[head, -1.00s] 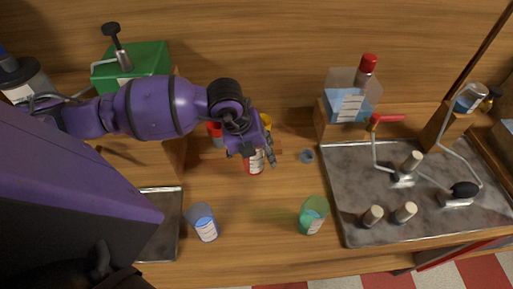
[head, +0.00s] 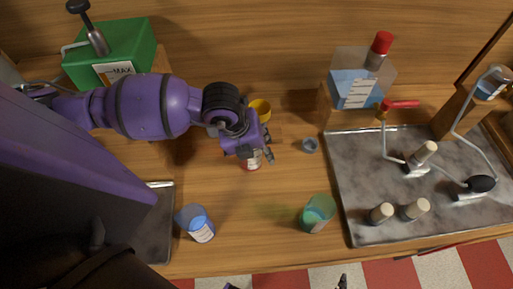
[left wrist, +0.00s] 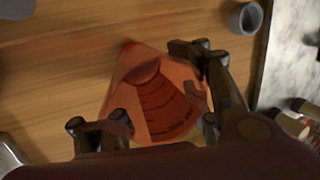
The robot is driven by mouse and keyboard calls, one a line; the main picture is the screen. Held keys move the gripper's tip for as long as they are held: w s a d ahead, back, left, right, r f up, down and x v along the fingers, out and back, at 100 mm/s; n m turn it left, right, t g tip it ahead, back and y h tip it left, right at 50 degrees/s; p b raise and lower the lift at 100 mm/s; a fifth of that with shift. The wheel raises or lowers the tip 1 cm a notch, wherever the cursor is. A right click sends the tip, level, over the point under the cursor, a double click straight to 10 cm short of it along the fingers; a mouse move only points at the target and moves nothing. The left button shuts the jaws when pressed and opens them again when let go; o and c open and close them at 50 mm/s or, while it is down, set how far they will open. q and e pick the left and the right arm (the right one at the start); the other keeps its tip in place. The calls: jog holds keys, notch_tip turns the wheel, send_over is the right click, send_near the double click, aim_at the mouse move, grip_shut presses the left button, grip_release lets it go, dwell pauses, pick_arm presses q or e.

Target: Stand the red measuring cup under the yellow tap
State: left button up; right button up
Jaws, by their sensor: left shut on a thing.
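My left gripper (head: 256,150) is shut on the red measuring cup (head: 250,163), which is mostly hidden under the fingers in the head view. In the left wrist view the cup (left wrist: 165,95) is see-through red with dark graduation marks, and sits between the two fingers (left wrist: 160,95) over the wooden top. I cannot tell whether it touches the wood. A yellow round thing (head: 260,107) shows just behind the gripper; I cannot tell whether it is a cup or part of a tap. Two dark tips at the bottom edge of the head view may be my right gripper (head: 288,284).
A blue cup (head: 196,223) and a green cup (head: 318,213) stand near the front edge. A small grey cup (head: 310,145) is right of the gripper. A green box (head: 125,50) is at back left.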

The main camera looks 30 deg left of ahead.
pick_arm(q)
jog(key=shift+d, duration=0.15)
jog(key=o, duration=0.8)
jog(key=shift+f, duration=0.15)
jog(key=o, duration=0.6)
jog(key=shift+w, duration=0.1)
jog(key=o, duration=0.5)
jog(key=shift+c, duration=0.2)
